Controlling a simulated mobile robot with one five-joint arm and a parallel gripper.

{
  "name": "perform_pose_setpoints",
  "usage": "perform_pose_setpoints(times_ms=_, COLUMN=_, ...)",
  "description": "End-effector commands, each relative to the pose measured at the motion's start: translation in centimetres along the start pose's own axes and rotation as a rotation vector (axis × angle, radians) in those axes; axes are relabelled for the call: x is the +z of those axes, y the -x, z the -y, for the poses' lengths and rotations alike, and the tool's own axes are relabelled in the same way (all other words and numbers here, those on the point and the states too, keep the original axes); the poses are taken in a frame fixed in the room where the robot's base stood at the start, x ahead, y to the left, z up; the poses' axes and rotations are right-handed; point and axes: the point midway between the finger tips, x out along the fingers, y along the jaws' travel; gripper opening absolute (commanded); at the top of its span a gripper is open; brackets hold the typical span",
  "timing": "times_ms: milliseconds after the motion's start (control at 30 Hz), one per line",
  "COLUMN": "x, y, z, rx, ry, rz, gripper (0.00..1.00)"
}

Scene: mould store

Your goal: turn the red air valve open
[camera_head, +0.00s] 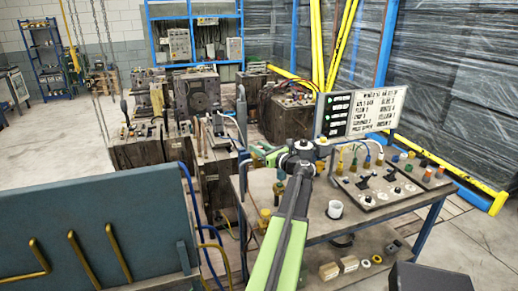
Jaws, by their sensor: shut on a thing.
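My green arm reaches up from the bottom over the left side of the workbench (390,203). My gripper (301,149) is at its far end, above the bench's back left part, beside the sign board. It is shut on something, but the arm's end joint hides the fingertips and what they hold. I cannot clearly pick out the red air valve. Small coloured fittings, some red or orange, stand along the back of the bench to the right of my gripper. A control panel (372,199) with black switches lies in front of them.
A white cup (335,209) stands on the bench close to my arm. A lettered sign board (357,114) rises behind the bench. A blue-grey panel (85,235) fills the lower left. Heavy mould blocks (197,92) crowd the floor behind. Blocks (338,266) lie on the lower shelf.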

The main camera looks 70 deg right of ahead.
Motion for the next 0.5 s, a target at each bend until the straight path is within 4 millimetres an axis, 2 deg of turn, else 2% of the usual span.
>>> perform_pose_setpoints(times_ms=33, x=-0.02, y=-0.12, z=0.61, rx=0.036, ry=0.001, rz=-0.001, gripper=0.0)
perform_pose_setpoints(times_ms=500, x=0.0, y=-0.12, z=0.29, rx=0.335, ry=0.001, rz=-0.001, gripper=0.0)
